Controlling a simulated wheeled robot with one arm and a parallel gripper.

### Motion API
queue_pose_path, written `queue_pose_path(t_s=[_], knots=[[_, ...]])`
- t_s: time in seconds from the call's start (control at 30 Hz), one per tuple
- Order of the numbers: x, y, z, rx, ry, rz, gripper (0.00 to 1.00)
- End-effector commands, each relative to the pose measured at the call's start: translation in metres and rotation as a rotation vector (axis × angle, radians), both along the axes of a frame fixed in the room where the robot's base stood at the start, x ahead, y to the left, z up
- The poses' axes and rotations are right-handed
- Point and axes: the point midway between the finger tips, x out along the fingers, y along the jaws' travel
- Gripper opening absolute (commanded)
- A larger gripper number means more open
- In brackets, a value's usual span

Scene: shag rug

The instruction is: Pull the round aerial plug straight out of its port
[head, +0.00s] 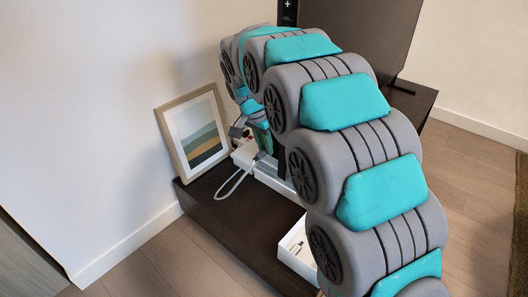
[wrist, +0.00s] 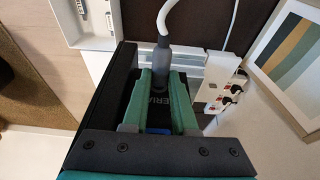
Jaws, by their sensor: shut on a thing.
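The round aerial plug (wrist: 162,55) is a dark grey barrel with a thick white cable (wrist: 172,16) leaving its end. In the wrist view my gripper (wrist: 163,75) has its two green fingers closed on the sides of the plug. The plug's front end is hidden down between the fingers, and the port does not show clearly, so I cannot tell whether the plug sits in it. In the head view my arm covers most of the gripper, and the white cable (head: 232,187) hangs in a loop over the dark cabinet.
A power strip (wrist: 222,92) with black plugs is close to the right of my gripper in the wrist view. A framed picture (head: 188,126) leans on the wall. A white tray (head: 290,262) with small connectors sits on the dark cabinet (head: 222,222). A dark screen (head: 365,35) stands behind.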

Motion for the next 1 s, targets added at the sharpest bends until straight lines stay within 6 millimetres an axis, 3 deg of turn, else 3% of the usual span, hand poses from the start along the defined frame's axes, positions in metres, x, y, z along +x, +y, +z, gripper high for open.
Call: queue_pose_path(t_s=[1.0], knots=[[-0.020, 0.015, -0.003, -0.001, -0.001, 0.001, 0.00]])
